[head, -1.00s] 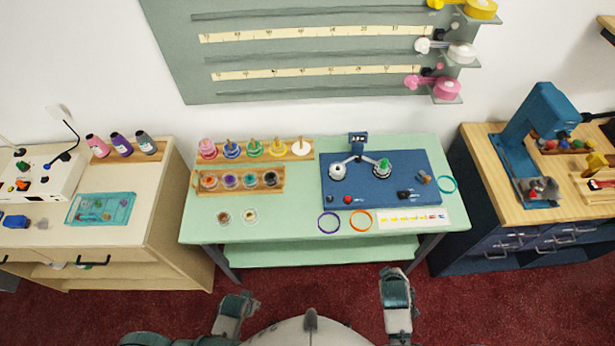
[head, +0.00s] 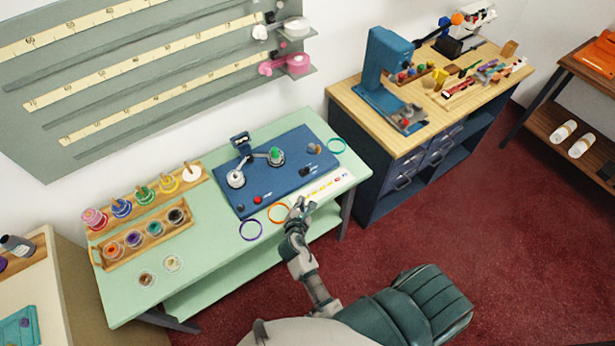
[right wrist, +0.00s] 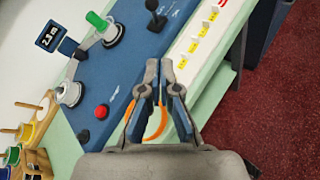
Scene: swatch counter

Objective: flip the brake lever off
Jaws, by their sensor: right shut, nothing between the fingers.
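A blue machine panel (head: 263,193) lies on the green counter. The short black lever (head: 304,171) near its front right corner looks like the brake lever; its label is too small to read. In the right wrist view the black lever (right wrist: 156,14) stands up from a dark base at the top. My right gripper (head: 299,203) is shut and empty, over the counter's front edge beside the orange ring, apart from the lever. In the right wrist view its fingertips (right wrist: 159,68) point toward the panel's front edge. My left gripper is not in view.
A purple ring (head: 251,230), an orange ring (head: 279,212) and a white swatch strip (head: 322,187) lie in front. A teal ring (head: 336,145) lies at right.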

